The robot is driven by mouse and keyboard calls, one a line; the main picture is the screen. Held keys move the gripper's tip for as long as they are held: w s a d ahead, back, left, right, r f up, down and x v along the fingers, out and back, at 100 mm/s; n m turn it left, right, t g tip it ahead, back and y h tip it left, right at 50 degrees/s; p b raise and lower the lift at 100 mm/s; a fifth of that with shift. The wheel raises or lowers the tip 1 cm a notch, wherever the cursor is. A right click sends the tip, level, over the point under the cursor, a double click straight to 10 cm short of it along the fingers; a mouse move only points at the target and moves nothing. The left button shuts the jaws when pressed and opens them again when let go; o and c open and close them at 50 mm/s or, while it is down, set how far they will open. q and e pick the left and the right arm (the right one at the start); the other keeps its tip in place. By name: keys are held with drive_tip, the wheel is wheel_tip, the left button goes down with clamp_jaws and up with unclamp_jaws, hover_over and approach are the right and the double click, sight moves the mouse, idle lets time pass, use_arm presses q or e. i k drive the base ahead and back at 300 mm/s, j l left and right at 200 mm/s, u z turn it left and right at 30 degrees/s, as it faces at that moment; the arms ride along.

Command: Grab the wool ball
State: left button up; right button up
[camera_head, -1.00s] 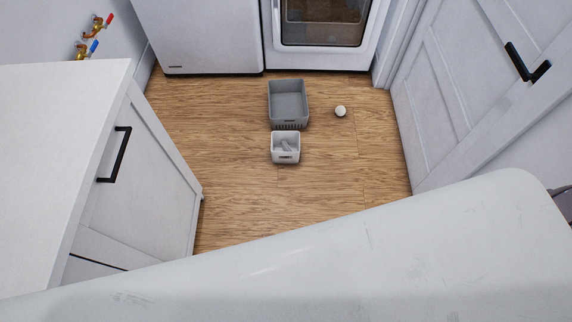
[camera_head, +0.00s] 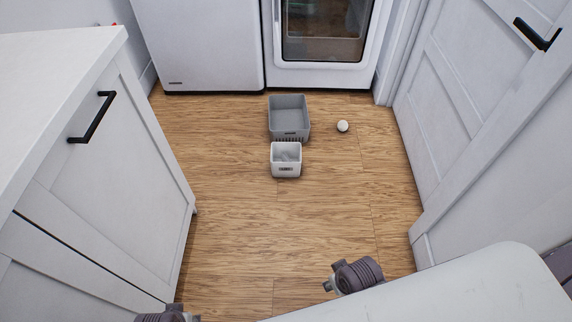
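A small white wool ball (camera_head: 342,126) lies on the wooden floor to the right of a grey basket, apart from it. Two dark grey parts show at the bottom edge and appear to belong to my grippers: the left one (camera_head: 165,315) is mostly cut off, and the right one (camera_head: 334,283) is partly hidden behind a white surface. Both are far from the ball on the near side. I see no clear finger pair on either, so I cannot tell whether they are open or shut. Nothing is visible in them.
The grey basket (camera_head: 289,133) stands behind a smaller white bin (camera_head: 286,171). White appliances (camera_head: 197,50) line the back. A white cabinet (camera_head: 110,170) stands left, a white door (camera_head: 455,90) right. A large white surface (camera_head: 470,290) fills the lower right. The floor between is clear.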

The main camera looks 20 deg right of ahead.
sight(342, 125)
drive_tip(key=i+z, duration=0.1)
drive_tip(key=z, duration=0.35)
drive_tip(key=i+z, duration=0.1)
drive_tip(key=z, duration=0.85)
drive_tip(key=i+j+z, duration=0.15)
drive_tip(key=z, duration=0.3)
